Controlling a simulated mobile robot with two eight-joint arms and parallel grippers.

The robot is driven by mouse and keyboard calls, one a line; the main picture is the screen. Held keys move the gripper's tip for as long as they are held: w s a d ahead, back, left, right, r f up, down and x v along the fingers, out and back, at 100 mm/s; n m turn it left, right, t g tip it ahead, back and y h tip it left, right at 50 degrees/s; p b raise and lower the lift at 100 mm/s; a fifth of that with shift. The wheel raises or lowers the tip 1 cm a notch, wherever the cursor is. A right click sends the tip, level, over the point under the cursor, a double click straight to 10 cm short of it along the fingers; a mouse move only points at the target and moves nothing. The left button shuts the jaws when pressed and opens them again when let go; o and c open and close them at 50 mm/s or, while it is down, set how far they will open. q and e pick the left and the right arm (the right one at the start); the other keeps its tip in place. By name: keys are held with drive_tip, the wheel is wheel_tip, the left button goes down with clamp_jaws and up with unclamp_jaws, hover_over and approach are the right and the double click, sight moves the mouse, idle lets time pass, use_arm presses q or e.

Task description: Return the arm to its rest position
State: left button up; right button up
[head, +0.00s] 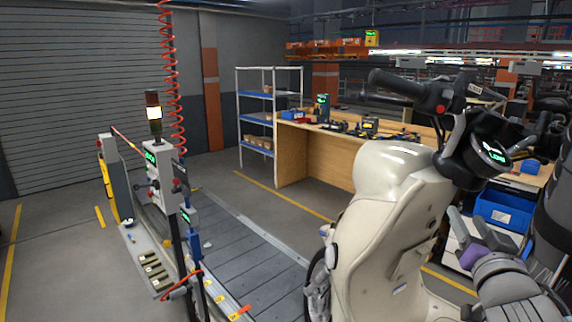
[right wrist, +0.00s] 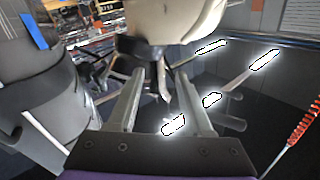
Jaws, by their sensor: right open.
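In the right wrist view the open fingers (right wrist: 153,75) point at dark and metal parts under a cream body panel (right wrist: 185,25). I cannot tell how close the fingertips are to those parts. My left gripper is in neither view.
A control post (head: 162,180) with a signal light stands left of the slat conveyor (head: 245,250). Open floor shows at the far left.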

drive_tip(key=s+a+f+n+g+y, duration=0.1)
drive_tip(key=s+a+f+g, duration=0.1)
drive_tip(key=f, duration=0.6)
drive_tip(key=s+a+f+n+g+y, duration=0.1)
drive_tip(key=s+a+f+g, duration=0.2)
drive_tip(key=f, duration=0.6)
drive_tip(key=s+a+f+g, duration=0.2)
drive_tip(key=f, duration=0.6)
drive_tip(key=s+a+f+n+g+y, duration=0.1)
drive_tip(key=s+a+f+n+g, duration=0.1)
drive_tip(key=s+a+f, duration=0.2)
drive_tip(key=s+a+f+n+g+y, duration=0.2)
drive_tip(key=s+a+f, duration=0.3)
drive_tip(key=s+f, duration=0.3)
wheel_tip(320, 180, down, 3)
drive_tip(key=shift+f+g, duration=0.1)
drive_tip(key=shift+g, duration=0.6)
drive_tip(key=shift+d, duration=0.15)
